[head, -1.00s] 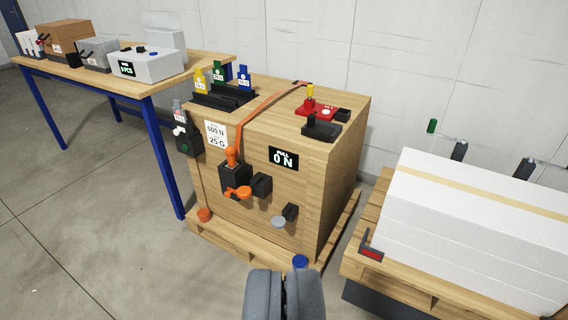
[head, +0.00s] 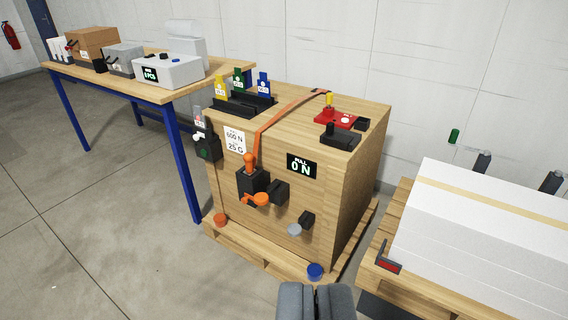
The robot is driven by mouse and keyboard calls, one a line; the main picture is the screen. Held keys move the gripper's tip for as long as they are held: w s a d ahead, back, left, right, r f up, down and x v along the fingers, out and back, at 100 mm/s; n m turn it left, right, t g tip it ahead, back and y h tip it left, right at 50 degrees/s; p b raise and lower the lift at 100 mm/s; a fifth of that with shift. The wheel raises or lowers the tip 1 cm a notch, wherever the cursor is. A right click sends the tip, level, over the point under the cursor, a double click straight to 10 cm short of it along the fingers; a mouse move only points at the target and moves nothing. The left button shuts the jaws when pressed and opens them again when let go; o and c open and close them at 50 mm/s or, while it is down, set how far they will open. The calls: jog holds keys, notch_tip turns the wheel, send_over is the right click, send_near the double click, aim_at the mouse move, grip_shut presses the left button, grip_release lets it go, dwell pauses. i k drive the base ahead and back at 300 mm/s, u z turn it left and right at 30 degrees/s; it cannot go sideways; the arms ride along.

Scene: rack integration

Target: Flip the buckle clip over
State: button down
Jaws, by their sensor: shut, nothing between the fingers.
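My gripper (head: 316,296) is at the bottom of the head view, its two dark fingers together with nothing between them. It is in front of the wooden crate (head: 350,205) and apart from it. An orange strap (head: 287,113) runs over the crate's top and down its front to a black buckle (head: 250,185) with an orange knob and an orange lever (head: 262,199). A red device (head: 335,120) with a yellow knob sits on top near a black block (head: 340,139). I cannot tell which small part is the buckle clip.
The crate stands on a pallet (head: 265,262) with a blue cap (head: 315,271) at its front corner. A table (head: 150,96) with boxes is at left. White stacked boards (head: 480,230) on another pallet are at right. Open floor lies at front left.

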aim_at(244, 200)
jog(key=k, duration=0.35)
jog(key=u, duration=0.65)
jog(key=i, duration=1.8)
jog(key=z, duration=0.75)
jog(key=i, duration=0.5)
jog(key=z, duration=0.25)
